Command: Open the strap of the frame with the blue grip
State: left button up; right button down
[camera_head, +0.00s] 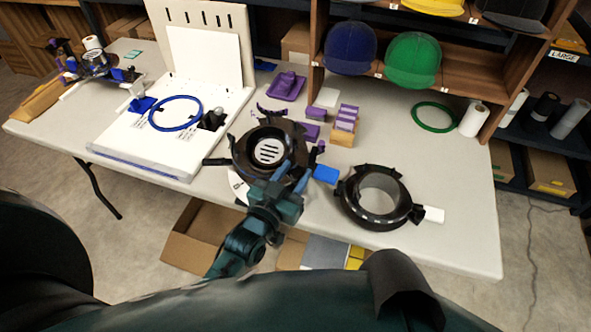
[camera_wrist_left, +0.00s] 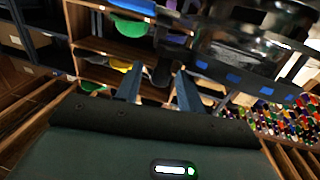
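The black round frame with the blue grip (camera_head: 326,174) lies near the middle of the table, its slotted silver centre facing up. A second dark ring-shaped frame with a white grip (camera_head: 433,214) lies to its right. My left gripper (camera_head: 292,173) is over the near right side of the blue-grip frame, its fingers apart. In the left wrist view the fingers (camera_wrist_left: 158,78) are open, with a dark narrow part showing in or behind the gap. The curved frame rim with blue patches (camera_wrist_left: 232,78) fills the upper right there. I cannot tell whether the fingers touch it. The strap is not clearly visible.
A white machine with a blue hoop (camera_head: 176,113) stands at left. Purple parts and a wooden block (camera_head: 342,139) lie behind the frames. A green hoop (camera_head: 435,117) and white spool (camera_head: 473,119) are at back right. Shelves with caps rise behind. The right front tabletop is clear.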

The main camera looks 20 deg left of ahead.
pick_arm(q)
jog(key=shift+w+d, duration=0.1)
jog(key=shift+w, duration=0.35)
grip_shut()
dwell(0.4)
